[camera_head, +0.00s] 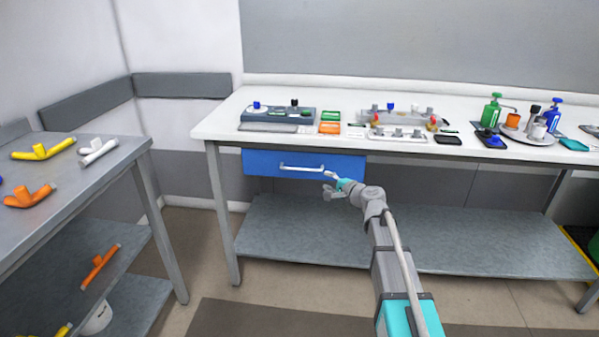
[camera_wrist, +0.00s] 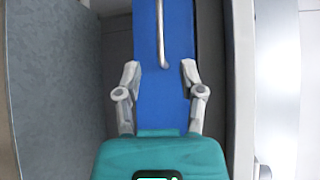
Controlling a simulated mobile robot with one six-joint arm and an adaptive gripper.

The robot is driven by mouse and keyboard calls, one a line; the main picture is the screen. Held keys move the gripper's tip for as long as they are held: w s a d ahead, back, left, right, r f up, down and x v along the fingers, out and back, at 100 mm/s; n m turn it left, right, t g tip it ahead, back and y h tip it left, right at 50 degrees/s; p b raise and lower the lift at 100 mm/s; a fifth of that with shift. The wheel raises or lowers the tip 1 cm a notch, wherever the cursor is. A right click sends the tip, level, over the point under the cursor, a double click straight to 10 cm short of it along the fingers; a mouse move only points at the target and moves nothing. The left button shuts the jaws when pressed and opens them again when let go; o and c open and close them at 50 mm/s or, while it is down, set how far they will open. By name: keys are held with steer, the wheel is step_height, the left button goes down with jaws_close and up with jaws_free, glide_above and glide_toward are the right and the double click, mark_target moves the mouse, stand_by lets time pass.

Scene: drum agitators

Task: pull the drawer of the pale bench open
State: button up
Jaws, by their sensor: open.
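The pale bench (camera_head: 215,128) has a white top and grey legs. Its blue drawer (camera_head: 262,163) hangs under the left part of the top and looks shut. A pale bar handle (camera_head: 300,168) runs across the drawer front. My gripper (camera_head: 328,182) is at the right end of the handle, in front of the drawer. In the wrist view my gripper (camera_wrist: 160,75) is open, its two fingers spread, with the blue drawer front (camera_wrist: 150,105) between them. The handle (camera_wrist: 161,40) shows just beyond the fingertips, and nothing is held. I cannot tell whether a finger touches the handle.
The bench top holds trays, coloured blocks, and green and blue bottles (camera_head: 491,111). A grey lower shelf (camera_head: 300,235) lies below the drawer. A grey table (camera_head: 95,175) with yellow, white and orange pipe pieces stands at left. Floor (camera_head: 200,240) is free between them.

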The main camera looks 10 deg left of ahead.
mark_target(304, 170)
steer(key=b+x, duration=0.2)
steer(key=x, duration=1.1)
steer(key=shift+w+a+f, duration=0.15)
steer(key=shift+w+a, duration=0.1)
steer(key=shift+a, duration=0.05)
jaws_close()
